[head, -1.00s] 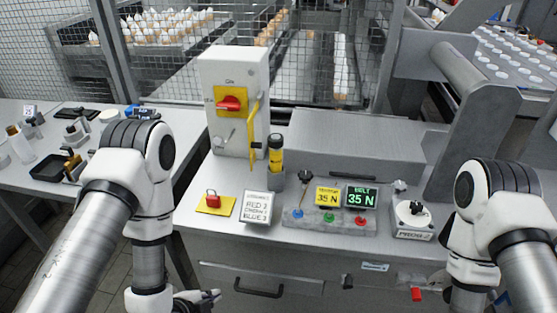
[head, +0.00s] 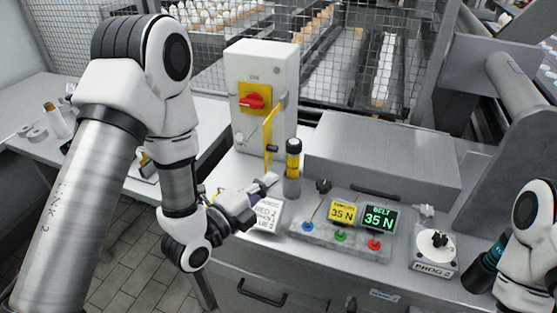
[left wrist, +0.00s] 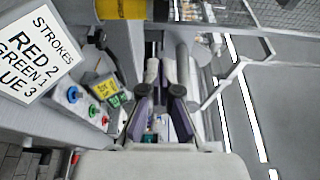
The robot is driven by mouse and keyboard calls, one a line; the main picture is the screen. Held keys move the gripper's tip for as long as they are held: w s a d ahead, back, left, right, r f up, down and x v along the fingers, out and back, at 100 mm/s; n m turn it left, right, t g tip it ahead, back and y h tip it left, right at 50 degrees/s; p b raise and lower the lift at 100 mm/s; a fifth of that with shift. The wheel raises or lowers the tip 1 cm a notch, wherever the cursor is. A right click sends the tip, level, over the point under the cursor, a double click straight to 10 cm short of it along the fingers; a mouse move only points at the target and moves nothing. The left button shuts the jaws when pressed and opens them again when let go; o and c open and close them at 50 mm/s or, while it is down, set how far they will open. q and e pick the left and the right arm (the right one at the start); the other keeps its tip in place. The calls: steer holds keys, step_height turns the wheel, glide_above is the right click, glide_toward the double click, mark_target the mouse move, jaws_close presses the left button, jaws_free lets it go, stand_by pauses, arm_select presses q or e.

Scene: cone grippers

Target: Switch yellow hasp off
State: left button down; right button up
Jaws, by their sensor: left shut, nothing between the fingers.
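The yellow hasp (head: 267,132) is a narrow upright bar along the right front of the white switch box (head: 246,68). A dark knob (head: 272,148) sits near its lower end. A red rotary handle (head: 252,101) on a yellow plate is beside it on the left. My left gripper (head: 268,182) is shut and empty, below the hasp and apart from it, above the bench by the printed card. Its fingers (left wrist: 165,80) also show in the left wrist view; the hasp cannot be made out there.
A black-and-yellow cylinder (head: 293,165) stands close right of the hasp. The printed card (head: 268,214), a button panel (head: 340,238) with two displays, and a dial unit (head: 435,250) line the bench front. A grey metal box (head: 385,155) fills the back.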

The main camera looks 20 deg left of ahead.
mark_target(288, 150)
arm_select(q)
steer(key=w+b, duration=0.2)
steer(key=w, duration=0.6)
steer(key=shift+w, duration=0.4)
steer(key=shift+a, duration=0.4)
arm_select(e)
step_height(288, 150, down, 3)
steer(key=shift+s+a+f, duration=0.1)
steer(key=shift+f, duration=0.1)
arm_select(q)
steer(key=shift+d, duration=0.1)
steer(key=shift+a+h, duration=0.2)
steer(key=shift+h, duration=0.1)
arm_select(e)
steer(key=shift+a+f, duration=0.1)
